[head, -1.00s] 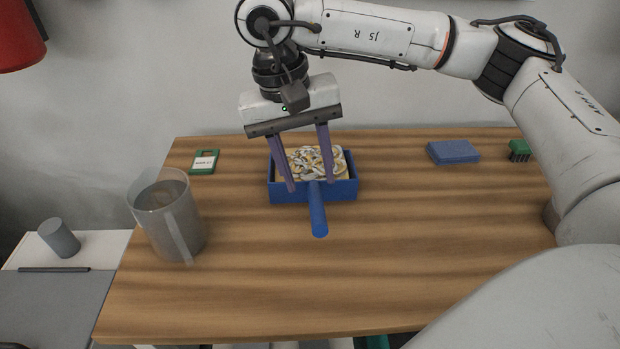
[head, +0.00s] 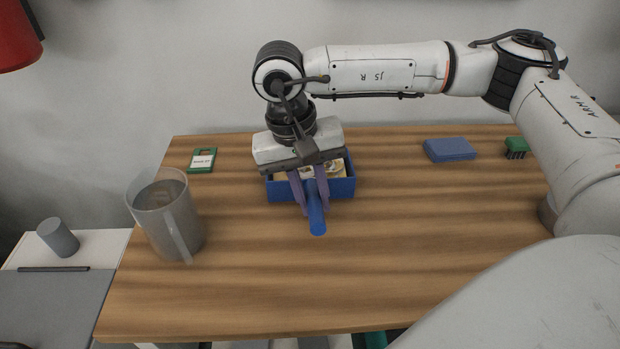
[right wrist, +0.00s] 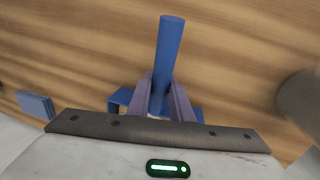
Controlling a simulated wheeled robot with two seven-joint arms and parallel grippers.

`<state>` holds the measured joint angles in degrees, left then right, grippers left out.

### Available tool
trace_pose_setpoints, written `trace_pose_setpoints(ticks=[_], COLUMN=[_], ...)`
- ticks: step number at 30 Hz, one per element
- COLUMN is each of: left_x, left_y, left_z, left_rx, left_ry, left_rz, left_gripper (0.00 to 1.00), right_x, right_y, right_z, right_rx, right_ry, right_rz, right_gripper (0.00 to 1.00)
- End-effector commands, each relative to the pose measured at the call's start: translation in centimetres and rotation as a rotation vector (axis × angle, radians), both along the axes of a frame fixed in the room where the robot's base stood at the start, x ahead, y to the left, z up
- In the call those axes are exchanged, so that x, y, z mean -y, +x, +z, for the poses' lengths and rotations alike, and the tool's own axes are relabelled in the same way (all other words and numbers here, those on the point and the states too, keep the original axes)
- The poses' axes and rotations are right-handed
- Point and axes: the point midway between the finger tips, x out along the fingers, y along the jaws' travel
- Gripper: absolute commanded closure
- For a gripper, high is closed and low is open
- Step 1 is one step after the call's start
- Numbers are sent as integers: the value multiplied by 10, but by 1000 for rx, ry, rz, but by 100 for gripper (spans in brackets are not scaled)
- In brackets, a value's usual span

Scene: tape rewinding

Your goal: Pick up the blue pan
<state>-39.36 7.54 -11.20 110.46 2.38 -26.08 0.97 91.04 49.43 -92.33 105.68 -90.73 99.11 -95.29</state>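The blue pan (head: 343,189) sits on the table with its handle pointing toward me. It holds pale, mixed food-like contents, now mostly hidden by my right gripper. My right gripper (head: 315,207) points down over the near side of the pan, its two purple fingers on either side of the handle. In the right wrist view the pan's handle (right wrist: 169,45) runs between the fingers, which look closed against it. The pan's body there is mostly hidden behind the gripper. My left gripper is not in view.
On the wooden table (head: 400,270), a translucent grey pitcher (head: 165,220) stands left of the pan. A green tag-like item (head: 202,161) lies at back left. A blue block (head: 450,150) and a green brush (head: 515,148) lie at back right. The front middle is clear.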

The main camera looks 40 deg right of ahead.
Motion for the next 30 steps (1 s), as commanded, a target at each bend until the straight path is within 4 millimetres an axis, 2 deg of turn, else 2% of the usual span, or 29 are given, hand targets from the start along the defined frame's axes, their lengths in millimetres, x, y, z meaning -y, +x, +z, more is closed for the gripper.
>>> trace_pose_setpoints(ticks=[1,3,14,17,25,30], left_x=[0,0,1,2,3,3], left_y=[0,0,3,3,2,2], left_z=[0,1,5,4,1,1], left_rx=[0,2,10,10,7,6], left_ry=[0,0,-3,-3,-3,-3], left_rz=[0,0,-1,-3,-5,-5], left_gripper=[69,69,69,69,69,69], right_x=[0,0,0,0,0,0], right_y=[0,0,1,2,1,1], right_z=[0,0,6,20,74,95], right_rx=[0,0,3,6,6,3], right_ry=[0,0,-1,0,0,0], right_rz=[0,-1,0,-1,0,2], right_gripper=[93,100,100,100,100,100])
